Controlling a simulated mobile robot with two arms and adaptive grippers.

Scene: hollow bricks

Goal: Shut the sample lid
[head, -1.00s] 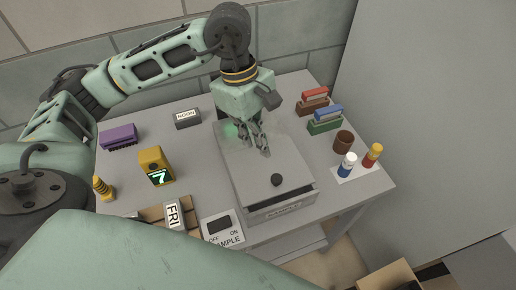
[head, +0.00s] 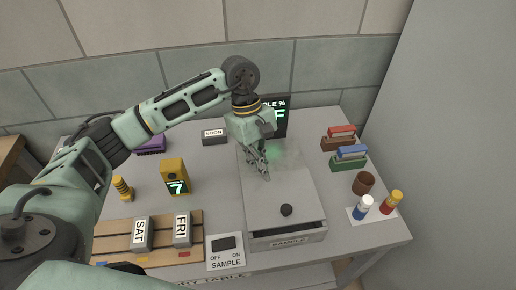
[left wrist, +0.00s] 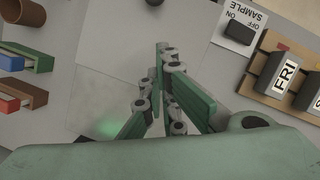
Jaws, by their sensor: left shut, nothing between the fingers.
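The grey sample box (head: 290,241) stands at the front middle of the table, with a SAMPLE label on its front wall. Its flat grey lid (head: 298,185) has a black knob (head: 286,210) near the front edge. A dark gap shows between the lid's front edge and the box's front wall. My left gripper (head: 266,177) is shut and empty, pointing down over the lid's rear left part, behind the knob. I cannot tell whether its tips touch the lid. In the left wrist view the closed fingers (left wrist: 161,48) lie over the pale lid (left wrist: 112,65). My right gripper is not in view.
A SAMPLE off/on switch (head: 225,252) is left of the box. FRI (head: 182,230) and SAT (head: 142,233) blocks sit on a wooden rack. A yellow 7 device (head: 174,176) stands behind them. A brown cup (head: 363,183) and two bottles are at right; a dark display (head: 276,117) is behind.

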